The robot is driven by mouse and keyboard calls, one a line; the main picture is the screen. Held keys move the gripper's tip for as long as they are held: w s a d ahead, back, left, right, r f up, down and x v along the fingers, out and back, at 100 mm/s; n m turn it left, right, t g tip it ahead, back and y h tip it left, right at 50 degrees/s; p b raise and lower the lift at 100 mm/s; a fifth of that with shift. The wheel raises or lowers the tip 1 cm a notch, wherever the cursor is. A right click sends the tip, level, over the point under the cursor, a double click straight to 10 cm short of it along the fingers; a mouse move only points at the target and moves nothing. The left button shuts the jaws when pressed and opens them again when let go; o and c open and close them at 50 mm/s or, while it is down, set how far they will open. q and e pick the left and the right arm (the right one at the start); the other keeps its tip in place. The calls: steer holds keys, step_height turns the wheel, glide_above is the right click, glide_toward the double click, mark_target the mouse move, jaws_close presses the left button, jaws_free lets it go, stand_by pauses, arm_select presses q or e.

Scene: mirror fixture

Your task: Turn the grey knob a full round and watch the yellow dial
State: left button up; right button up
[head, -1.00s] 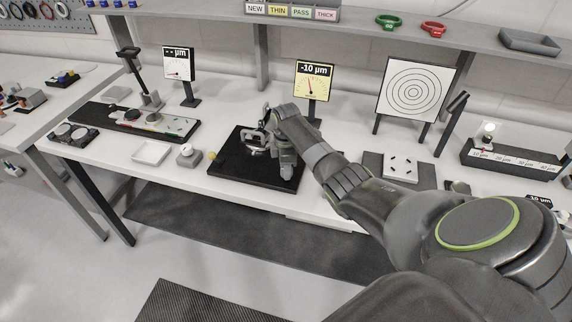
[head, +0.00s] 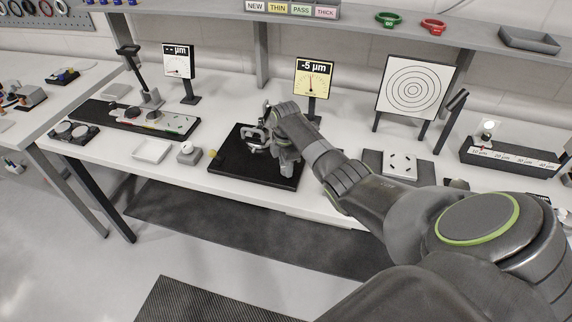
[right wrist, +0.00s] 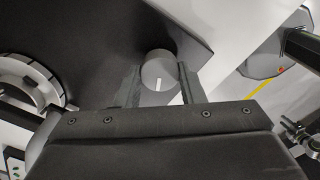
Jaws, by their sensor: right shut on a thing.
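The grey knob (right wrist: 158,68) with a white mark shows in the right wrist view, at the edge of the black base plate. My right gripper (right wrist: 159,84) is shut on it, with one finger on each side. In the head view my right gripper (head: 284,163) is over the black base plate (head: 232,170), and the knob is not clearly visible there. The yellow dial (head: 314,80) stands behind the plate and reads -5 µm, its needle close to upright. My left gripper is not in view.
A white dial (head: 179,66) with a blank reading stands at the back left. A white tray (head: 151,152) and a small grey block (head: 188,155) sit left of the plate. A ring target (head: 412,88) stands at the back right. A shelf (head: 360,22) runs above.

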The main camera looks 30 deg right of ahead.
steer(key=o, duration=1)
steer(key=shift+r, duration=0.1)
steer(key=shift+r+p, duration=0.45)
steer(key=shift+r, duration=8.25)
